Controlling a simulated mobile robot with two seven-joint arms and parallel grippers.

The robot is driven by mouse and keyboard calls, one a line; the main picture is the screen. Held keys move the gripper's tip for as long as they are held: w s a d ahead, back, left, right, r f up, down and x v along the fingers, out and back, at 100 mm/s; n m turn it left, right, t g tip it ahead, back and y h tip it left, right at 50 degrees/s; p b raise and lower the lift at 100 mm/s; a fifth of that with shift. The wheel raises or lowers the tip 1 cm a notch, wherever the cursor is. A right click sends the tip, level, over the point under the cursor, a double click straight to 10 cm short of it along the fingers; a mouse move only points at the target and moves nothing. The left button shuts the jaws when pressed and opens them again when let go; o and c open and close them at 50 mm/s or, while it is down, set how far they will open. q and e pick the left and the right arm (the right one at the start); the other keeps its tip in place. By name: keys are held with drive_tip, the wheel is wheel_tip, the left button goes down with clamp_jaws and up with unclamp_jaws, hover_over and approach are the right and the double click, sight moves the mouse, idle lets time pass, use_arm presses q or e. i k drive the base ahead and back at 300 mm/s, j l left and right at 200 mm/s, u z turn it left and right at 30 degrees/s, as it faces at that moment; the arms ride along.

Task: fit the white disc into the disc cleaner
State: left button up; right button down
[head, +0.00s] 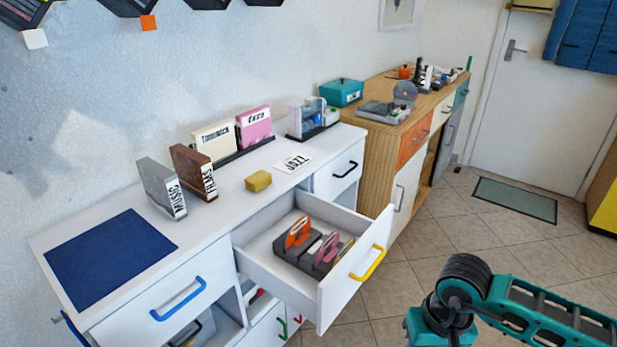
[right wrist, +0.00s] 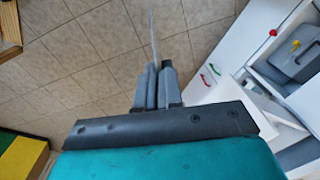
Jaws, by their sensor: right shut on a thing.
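In the right wrist view my right gripper (right wrist: 157,72) is shut on a thin pale thing seen edge-on, which looks like the white disc (right wrist: 153,38). It stands out beyond the fingertips over the tiled floor. In the head view my right arm is at the lower right, and its fingers and the disc are not visible there. A low grey device (head: 383,112) sits on the wooden sideboard and may be the disc cleaner. A shiny round disc (head: 405,92) stands upright at it; I cannot tell whether it is in it. My left gripper is not in view.
The white cabinet (head: 110,292) has an open drawer (head: 352,262) sticking out, holding a grey rack with coloured dividers. Its top bears label boxes, a yellow sponge (head: 258,181) and a blue mat (head: 110,258). A teal box (head: 341,93) stands behind the grey device. Floor in front is clear.

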sight(307, 133)
drive_tip(key=k+u, duration=0.2)
drive_tip(key=u, duration=0.15)
drive_tip(key=k+u, duration=0.15)
drive_tip(key=u, duration=4.1)
drive_tip(key=k+u, duration=0.1)
drive_tip(key=k, duration=1.1)
drive_tip(key=k+j+u, duration=0.1)
drive_tip(key=k, duration=1.05)
drive_tip(key=k+j+u, duration=0.1)
drive_tip(key=k+u, duration=0.2)
drive_tip(key=k, duration=0.5)
